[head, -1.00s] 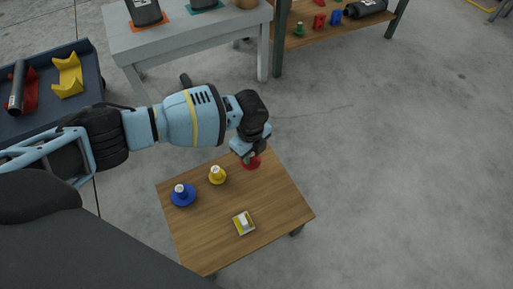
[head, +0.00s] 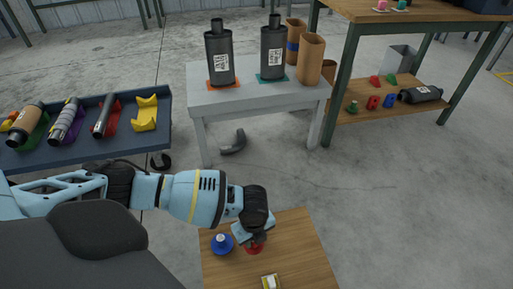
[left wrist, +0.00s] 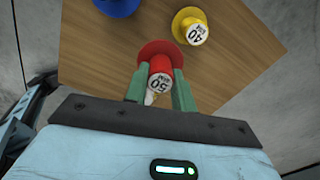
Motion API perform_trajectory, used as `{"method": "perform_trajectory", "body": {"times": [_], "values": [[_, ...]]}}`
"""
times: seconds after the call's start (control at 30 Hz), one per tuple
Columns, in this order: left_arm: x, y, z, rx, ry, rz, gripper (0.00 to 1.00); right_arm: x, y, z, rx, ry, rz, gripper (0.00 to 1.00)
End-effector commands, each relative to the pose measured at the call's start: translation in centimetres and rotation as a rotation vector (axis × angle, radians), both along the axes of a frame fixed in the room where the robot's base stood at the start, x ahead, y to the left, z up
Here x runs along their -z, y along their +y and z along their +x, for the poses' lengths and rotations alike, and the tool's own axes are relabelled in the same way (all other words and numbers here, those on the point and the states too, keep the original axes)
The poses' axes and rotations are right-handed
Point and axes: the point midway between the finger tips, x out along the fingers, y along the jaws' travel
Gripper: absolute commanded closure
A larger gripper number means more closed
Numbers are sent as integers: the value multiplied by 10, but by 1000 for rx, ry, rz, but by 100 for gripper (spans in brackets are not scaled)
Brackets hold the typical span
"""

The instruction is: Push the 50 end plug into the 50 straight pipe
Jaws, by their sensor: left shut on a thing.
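My left gripper (head: 250,238) is over the small wooden table, its arm coming in from the left. In the left wrist view its green fingers (left wrist: 158,90) are shut on the red end plug (left wrist: 160,62), whose white face reads 50. The plug's red flange (head: 254,249) shows just below the gripper in the head view. I cannot tell for sure how far it is above the tabletop. A dark straight pipe (head: 104,117) lies on a red cradle in the blue tray at the left; its label is not readable.
A blue plug (head: 222,244) stands on the wooden table (head: 305,245). A yellow 40 plug (left wrist: 190,26) shows in the left wrist view. The blue tray (head: 150,108) also holds other pipes and an empty yellow cradle (head: 145,115). A grey table (head: 260,95) bears two dark mufflers.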

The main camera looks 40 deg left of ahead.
Motion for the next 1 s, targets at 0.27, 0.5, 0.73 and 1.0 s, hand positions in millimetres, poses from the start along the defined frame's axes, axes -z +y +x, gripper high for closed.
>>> {"method": "perform_trajectory", "body": {"times": [0.27, 0.5, 0.73, 1.0], "values": [[-21, -6, 8, -117, -3, -1, 100, 0, 0, 2, 0, -3, 1, 50], [-79, -20, 22, -450, -5, -3, 100, -1, 0, 1, 0, -2, 0, 50], [-144, -31, 25, -817, -4, -2, 100, -2, 0, -3, 1, 4, 1, 50], [-218, -38, 13, -1239, -4, -4, 100, -2, 0, -4, 1, 6, 1, 50]]}}
